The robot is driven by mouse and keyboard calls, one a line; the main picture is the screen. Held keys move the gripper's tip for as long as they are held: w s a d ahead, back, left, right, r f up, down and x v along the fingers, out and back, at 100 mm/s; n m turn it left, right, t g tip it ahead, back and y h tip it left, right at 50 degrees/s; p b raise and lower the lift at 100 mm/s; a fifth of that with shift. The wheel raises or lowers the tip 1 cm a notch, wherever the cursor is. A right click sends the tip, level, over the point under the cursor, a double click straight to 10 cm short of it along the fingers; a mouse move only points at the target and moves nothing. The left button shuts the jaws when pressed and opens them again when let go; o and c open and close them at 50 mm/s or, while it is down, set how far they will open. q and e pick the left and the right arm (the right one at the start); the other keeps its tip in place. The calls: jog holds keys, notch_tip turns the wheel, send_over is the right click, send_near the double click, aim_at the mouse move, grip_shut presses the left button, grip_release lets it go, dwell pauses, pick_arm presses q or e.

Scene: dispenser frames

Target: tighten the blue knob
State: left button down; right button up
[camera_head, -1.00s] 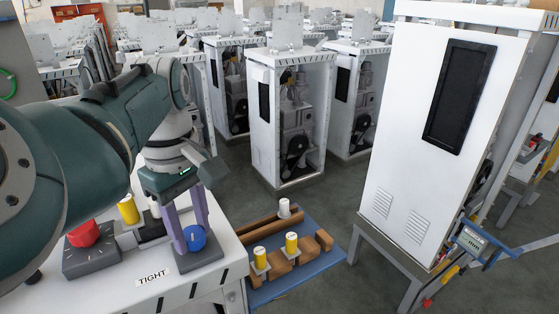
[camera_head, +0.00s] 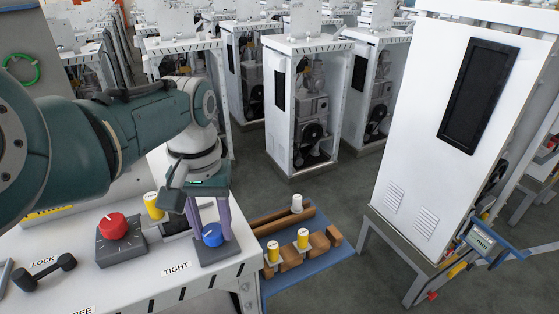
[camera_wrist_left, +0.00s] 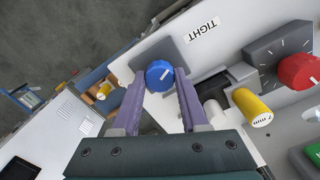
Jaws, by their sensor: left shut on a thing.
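The blue knob (camera_head: 212,238) sits on a grey base (camera_head: 217,255) at the right front corner of the white table. A white line marks its top. The label TIGHT (camera_head: 177,268) lies on the table to its left. My left gripper (camera_head: 212,228) points down with its purple fingers on either side of the knob, shut on it. In the left wrist view, the knob (camera_wrist_left: 160,76) shows between the fingertips, its white mark toward the upper right. My right gripper is in neither view.
A red knob (camera_head: 113,226) on a grey box and a yellow cylinder (camera_head: 154,206) stand left of the gripper. A black dumbbell-shaped handle (camera_head: 45,272) lies farther left. A blue mat (camera_head: 283,281) with wooden holders is at the right. A white cabinet (camera_head: 440,130) stands beyond it.

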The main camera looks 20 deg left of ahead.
aim_at(213, 230)
pick_arm(q)
jog(key=m, duration=0.4)
jog(key=shift+m+p, duration=0.3)
jog(key=shift+p, duration=0.05)
dwell(0.4)
jog(key=shift+c, duration=2.1)
grip_release()
jog(key=shift+r, duration=0.3)
notch_tip(213, 230, up, 3)
jog(key=shift+f+p, duration=0.1)
jog(key=shift+p, duration=1)
notch_tip(213, 230, up, 6)
jog(key=shift+f+p, duration=0.15)
jog(key=shift+p, duration=0.2)
jog(key=shift+r, duration=0.4)
